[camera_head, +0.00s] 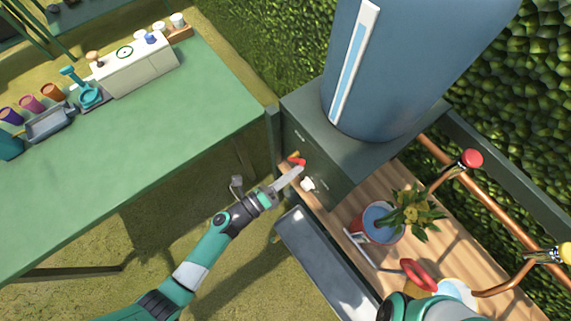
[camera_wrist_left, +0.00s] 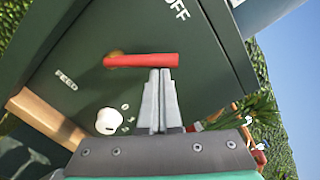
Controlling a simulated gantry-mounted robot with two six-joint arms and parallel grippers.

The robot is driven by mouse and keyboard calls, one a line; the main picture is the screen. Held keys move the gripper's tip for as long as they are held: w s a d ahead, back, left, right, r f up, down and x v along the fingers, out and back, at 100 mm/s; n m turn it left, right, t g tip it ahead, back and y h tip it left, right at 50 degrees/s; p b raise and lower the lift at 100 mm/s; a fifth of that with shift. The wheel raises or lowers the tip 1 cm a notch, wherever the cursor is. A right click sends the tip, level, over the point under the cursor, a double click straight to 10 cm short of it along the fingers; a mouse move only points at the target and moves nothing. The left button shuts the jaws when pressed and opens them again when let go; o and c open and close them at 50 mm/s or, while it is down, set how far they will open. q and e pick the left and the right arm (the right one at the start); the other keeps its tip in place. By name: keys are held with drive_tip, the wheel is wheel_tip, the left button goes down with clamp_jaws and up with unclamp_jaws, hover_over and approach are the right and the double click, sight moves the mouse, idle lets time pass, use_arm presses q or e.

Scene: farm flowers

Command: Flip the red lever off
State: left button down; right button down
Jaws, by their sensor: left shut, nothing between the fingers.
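The red lever (camera_head: 297,161) is on the front of the dark green box under the blue tank. In the left wrist view the lever (camera_wrist_left: 142,60) lies sideways across the picture, with its yellowish pivot end at left. My left gripper (camera_head: 299,169) is shut and empty, with its tips at the lever. In the wrist view the fingertips (camera_wrist_left: 160,73) are just below the lever's right half, touching it or very close. The word OFF (camera_wrist_left: 178,9) is printed on the panel beyond the lever. My right gripper is not in view; only a teal part of that arm shows at the bottom.
A white knob (camera_head: 307,184) sits beside the lever on the panel. The blue tank (camera_head: 405,65) stands on the box (camera_head: 340,165). A grey trough (camera_head: 325,262) lies below. A pot of yellow flowers (camera_head: 415,212) and copper pipes are at right. A green table (camera_head: 130,150) is at left.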

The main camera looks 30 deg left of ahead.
use_arm(q)
drive_tip(key=n+p, duration=0.1)
drive_tip(key=r+n+p, duration=0.1)
drive_tip(key=a+n+p, duration=0.1)
drive_tip(key=shift+w+r, duration=0.25)
drive_tip(key=shift+r, duration=0.15)
drive_tip(key=shift+w+a+r+n+p, duration=0.15)
drive_tip(key=shift+a+n+p, duration=0.1)
drive_tip(key=shift+n+p, duration=0.25)
drive_tip(key=shift+w+a+r+n+p, duration=0.1)
drive_tip(key=shift+a+n+p, duration=0.15)
drive_tip(key=shift+n+p, duration=0.25)
drive_tip(key=shift+a+n, duration=0.15)
drive_tip(key=shift+n, duration=0.15)
drive_tip(key=shift+w+a+p, duration=0.15)
drive_tip(key=shift+a+p, duration=0.1)
drive_tip(key=shift+p, duration=0.1)
drive_tip(key=shift+a, duration=0.1)
drive_tip(key=s+p, duration=0.2)
drive_tip(key=s, duration=0.9)
drive_tip(key=shift+s+p, duration=0.3)
